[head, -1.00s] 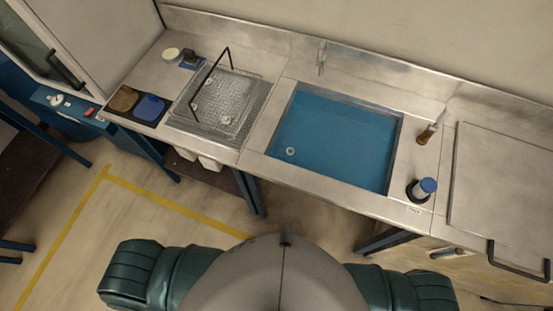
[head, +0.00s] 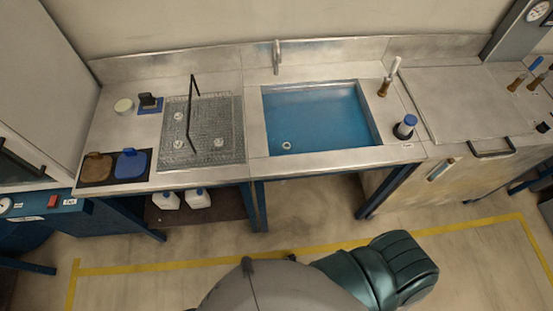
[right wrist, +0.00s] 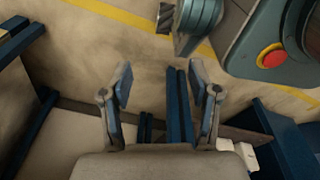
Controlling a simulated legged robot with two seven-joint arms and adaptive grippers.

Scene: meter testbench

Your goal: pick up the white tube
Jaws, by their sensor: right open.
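A slim upright piece with a white upper part and a brown lower end (head: 388,78) stands behind the sink's right side in the head view. It looks most like the white tube, but I cannot be sure. Neither gripper shows in the head view.
The blue-bottomed sink (head: 373,134) has a tap (head: 276,56) behind it. A wire-mesh rack (head: 228,150) with a black handle stands left. Right lies a flat steel lid (head: 455,100) with a front handle (head: 491,153). White bottles (head: 197,198) stand under the bench.

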